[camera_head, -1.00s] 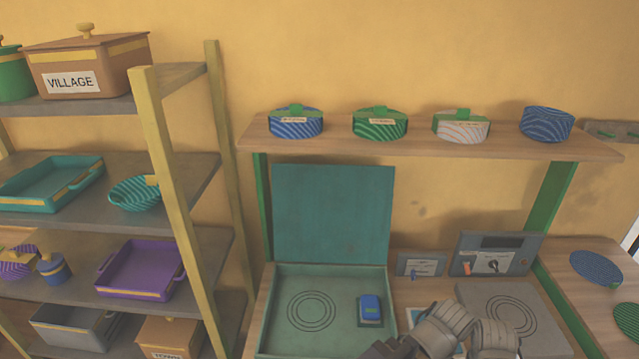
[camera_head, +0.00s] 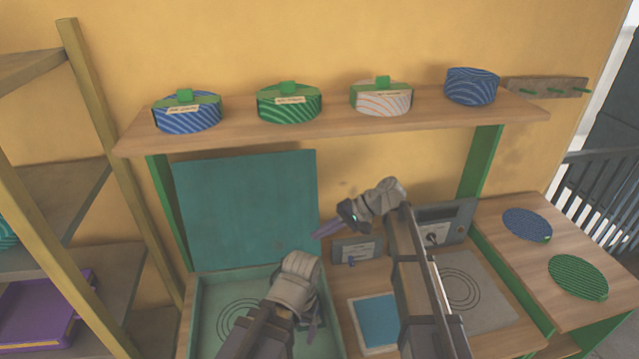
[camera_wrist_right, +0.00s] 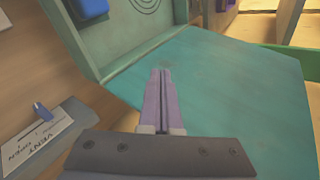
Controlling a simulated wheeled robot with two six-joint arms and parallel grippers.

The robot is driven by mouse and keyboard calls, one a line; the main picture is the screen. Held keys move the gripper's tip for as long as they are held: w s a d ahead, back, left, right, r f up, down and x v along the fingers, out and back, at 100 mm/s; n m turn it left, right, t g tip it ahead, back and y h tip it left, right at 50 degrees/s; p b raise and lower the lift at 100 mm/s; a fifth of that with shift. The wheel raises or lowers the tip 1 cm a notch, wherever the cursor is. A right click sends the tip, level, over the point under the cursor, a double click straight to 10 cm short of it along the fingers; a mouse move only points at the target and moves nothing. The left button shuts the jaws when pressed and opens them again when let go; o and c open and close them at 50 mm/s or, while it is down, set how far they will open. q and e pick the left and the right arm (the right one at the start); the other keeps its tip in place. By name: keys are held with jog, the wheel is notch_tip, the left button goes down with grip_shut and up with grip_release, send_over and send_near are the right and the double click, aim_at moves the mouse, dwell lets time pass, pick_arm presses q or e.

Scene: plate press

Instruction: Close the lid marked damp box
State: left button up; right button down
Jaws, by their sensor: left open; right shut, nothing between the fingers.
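The teal box (camera_head: 200,300) stands on the bench with its lid (camera_head: 245,205) open, standing up at the back. No marking on the lid is readable. My right gripper (camera_head: 324,231) is shut and empty, its purple fingers at the lid's right edge. In the right wrist view the shut fingers (camera_wrist_right: 160,75) lie across the view of the lid (camera_wrist_right: 235,95); I cannot tell whether they touch. My left gripper (camera_head: 313,322) is open, low over the box's right part, its fingers hardly visible. My left arm hides part of the box's inside.
A small panel (camera_head: 357,250) with a blue lever stands right of the lid; its card reads VENT and OPEN in the wrist view. A blue pad (camera_head: 378,320) and a grey plate (camera_head: 480,290) lie on the bench. A shelf (camera_head: 330,122) with several round containers hangs above.

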pick_arm(q)
jog(key=shift+f+b, duration=0.3)
jog(key=shift+f, duration=0.5)
pick_arm(e)
jog(key=w+d+r+m+t+y, duration=0.1)
jog(key=w+d+r+t+y, duration=0.15)
jog(key=w+d+r, duration=0.35)
jog(key=w+d+r+m+t+y, duration=0.15)
jog(key=w+d+r+y, duration=0.25)
jog(key=w, duration=0.4)
pick_arm(q)
jog(key=shift+f+b, duration=0.45)
jog(key=shift+b, duration=0.25)
pick_arm(e)
jog(key=w+a+f+g, duration=0.1)
jog(key=w+a, duration=0.1)
jog(key=a, duration=0.9)
pick_arm(q)
jog(key=shift+r+p, duration=0.5)
jog(key=shift+r, duration=0.05)
pick_arm(e)
jog(key=s, duration=0.1)
jog(key=s+d, duration=0.1)
jog(key=s, duration=0.1)
jog(key=s+r, duration=0.1)
jog(key=shift+s+d, duration=0.15)
jog(key=shift+d, duration=0.05)
jog(key=shift+s, duration=0.1)
